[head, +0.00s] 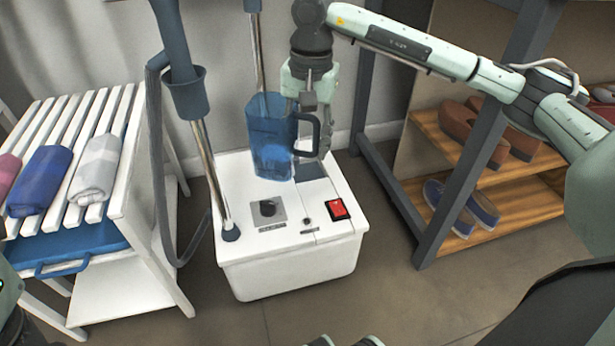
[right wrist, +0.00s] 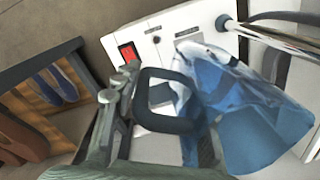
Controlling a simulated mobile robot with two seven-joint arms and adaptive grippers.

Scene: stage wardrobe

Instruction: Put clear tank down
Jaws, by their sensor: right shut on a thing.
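The clear tank (head: 268,138) is a see-through blue vessel with a dark handle. It is upright in the head view, over the rear part of the white steamer base (head: 290,268). My right gripper (head: 310,150) is shut on the tank's handle from above. In the right wrist view the tank (right wrist: 240,110) is to the right of the gripper (right wrist: 135,100), with the dark handle between them. I cannot tell whether the tank's bottom touches the base. My left gripper is not clearly in view; only parts of my left arm show at the lower left edge.
The base has a red switch (head: 338,209), a dark knob (head: 267,208) and upright metal poles with a hose (head: 158,170). A white slatted rack (head: 75,125) with rolled towels stands left. A shoe shelf (head: 470,215) stands right. Bare floor lies in front.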

